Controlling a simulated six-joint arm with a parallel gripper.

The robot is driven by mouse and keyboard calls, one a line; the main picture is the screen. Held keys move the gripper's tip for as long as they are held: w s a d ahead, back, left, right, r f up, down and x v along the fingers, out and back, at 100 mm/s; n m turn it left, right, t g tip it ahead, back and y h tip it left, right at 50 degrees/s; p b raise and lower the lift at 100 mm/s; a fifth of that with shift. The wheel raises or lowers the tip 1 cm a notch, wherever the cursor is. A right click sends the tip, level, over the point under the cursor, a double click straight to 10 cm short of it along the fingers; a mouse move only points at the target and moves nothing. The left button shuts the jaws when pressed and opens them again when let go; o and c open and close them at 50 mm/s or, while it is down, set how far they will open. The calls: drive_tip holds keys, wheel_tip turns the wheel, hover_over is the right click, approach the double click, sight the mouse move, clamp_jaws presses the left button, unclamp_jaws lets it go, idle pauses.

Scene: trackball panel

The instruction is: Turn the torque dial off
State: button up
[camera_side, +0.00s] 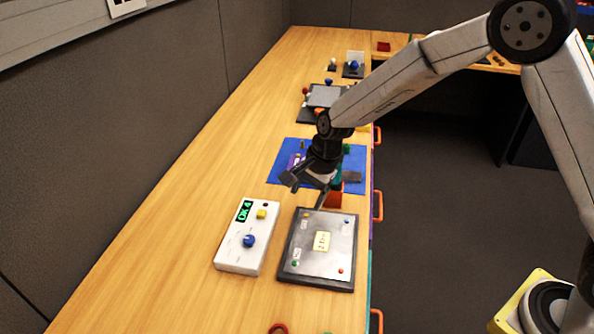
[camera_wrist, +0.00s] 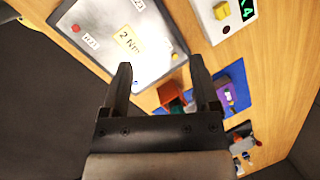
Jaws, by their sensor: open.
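A white box (camera_side: 233,258) lies on the desk, left of a grey panel. On it are a blue knob (camera_side: 249,241), likely the torque dial, a yellow button (camera_side: 262,213) and a green-lit display (camera_side: 244,211) that seems to read "OK 4". In the wrist view the yellow button (camera_wrist: 222,10) and part of the display (camera_wrist: 247,9) show at the top edge; the blue knob is out of frame. My gripper (camera_side: 306,194) is open and empty, above the desk near the far edge of the panel, apart from the knob. Its two fingers (camera_wrist: 160,64) show spread in the wrist view.
The grey panel (camera_side: 341,252) carries a "2 Nm" label (camera_side: 322,241) and small coloured dots at its corners. The desk left of the white box is clear; a partition wall stands further left.

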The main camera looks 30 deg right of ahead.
sight(250, 238)
drive_tip(key=w+a+f+m+y, duration=0.1)
drive_tip(key=w+a+f+m, duration=0.3)
drive_tip(key=a, duration=0.5)
drive_tip(key=w+m, duration=0.1)
drive_tip(key=m, duration=0.1)
drive_tip(key=shift+w+f+m+g+y, duration=0.3)
drive_tip(key=shift+w+f, duration=0.05)
drive_tip(key=shift+f, duration=0.05)
drive_tip(key=shift+f, duration=0.15)
drive_tip(key=shift+x, duration=3.7)
clamp_jaws()
